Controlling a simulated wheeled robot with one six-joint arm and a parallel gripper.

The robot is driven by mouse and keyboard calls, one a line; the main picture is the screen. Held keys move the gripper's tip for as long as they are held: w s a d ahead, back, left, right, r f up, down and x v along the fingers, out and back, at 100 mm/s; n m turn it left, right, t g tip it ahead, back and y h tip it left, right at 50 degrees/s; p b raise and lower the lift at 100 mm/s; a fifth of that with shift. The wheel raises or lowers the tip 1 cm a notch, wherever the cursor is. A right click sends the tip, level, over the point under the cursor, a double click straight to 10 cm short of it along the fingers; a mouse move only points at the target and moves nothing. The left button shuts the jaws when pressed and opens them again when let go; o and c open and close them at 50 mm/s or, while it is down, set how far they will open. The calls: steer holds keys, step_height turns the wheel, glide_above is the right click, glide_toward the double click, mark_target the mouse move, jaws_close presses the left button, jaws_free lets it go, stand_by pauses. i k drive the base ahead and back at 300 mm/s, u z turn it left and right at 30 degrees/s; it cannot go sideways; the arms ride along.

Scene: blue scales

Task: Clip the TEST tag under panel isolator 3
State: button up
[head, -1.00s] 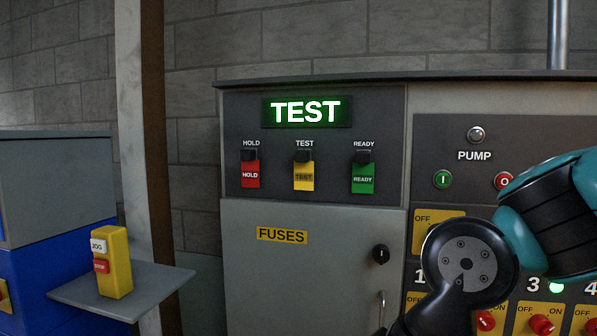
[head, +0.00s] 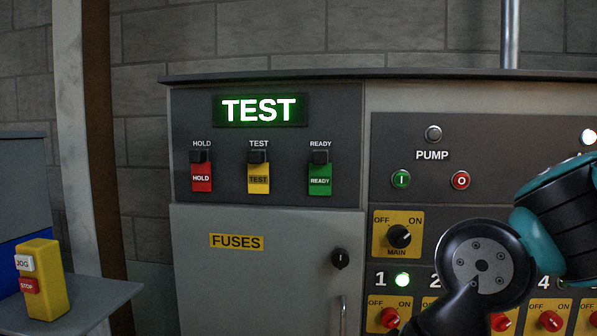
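The yellow TEST tag (head: 258,179) hangs from its black clip under the TEST label, between a red HOLD tag (head: 201,178) and a green READY tag (head: 320,180). A green-lit display (head: 259,110) above them reads TEST. Numbered isolators run along the lower right of the panel; isolator 1 (head: 390,317) has a red knob and a lit lamp (head: 402,279) above it. The number 3 is hidden behind my arm, and a red knob (head: 500,321) shows just below the arm. My gripper is out of view; only my arm links show at the right.
A yellow JOG/STOP box (head: 41,278) stands on a grey shelf (head: 104,300) at the lower left. The FUSES door (head: 236,242) has a black knob (head: 340,258) and a handle. The MAIN switch (head: 399,236) and PUMP buttons (head: 401,179) are right of it.

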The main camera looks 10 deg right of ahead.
mark_target(259, 170)
steer(key=z, duration=2.75)
steer(key=k, duration=2.55)
steer(key=u, duration=1.95)
steer(key=i, duration=1)
steer(key=u, duration=0.05)
